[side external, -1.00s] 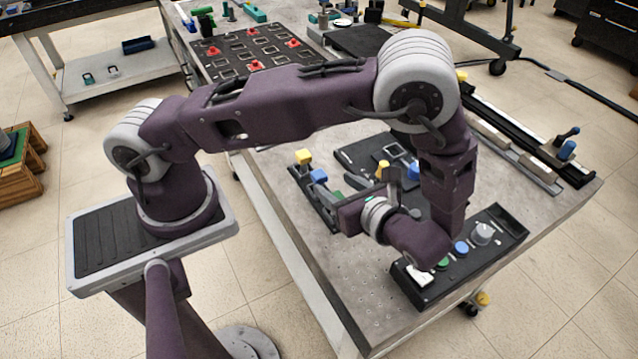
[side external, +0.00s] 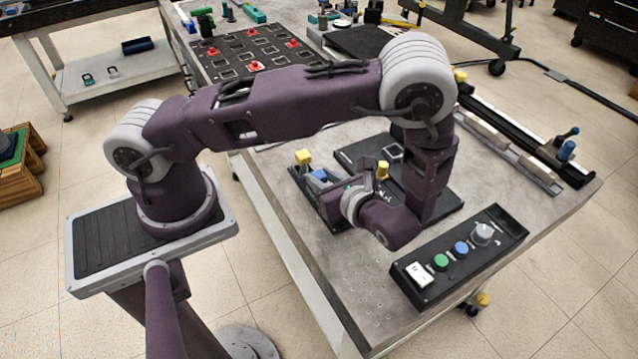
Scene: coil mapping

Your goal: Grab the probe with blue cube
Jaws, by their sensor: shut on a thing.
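The blue cube (side external: 320,175) is the top of a probe in the dark rack at the left part of the table. The probe's lower part is hidden by my gripper. My gripper (side external: 326,183) reaches in from the right at the blue cube and is shut on the probe with blue cube. The fingertips are small and partly hidden here.
A dark plate with another yellow piece (side external: 383,168) lies right of my gripper. A control box (side external: 458,256) with green and blue buttons, a white switch and a grey knob stands at the front right. The perforated front-left table surface (side external: 350,290) is clear.

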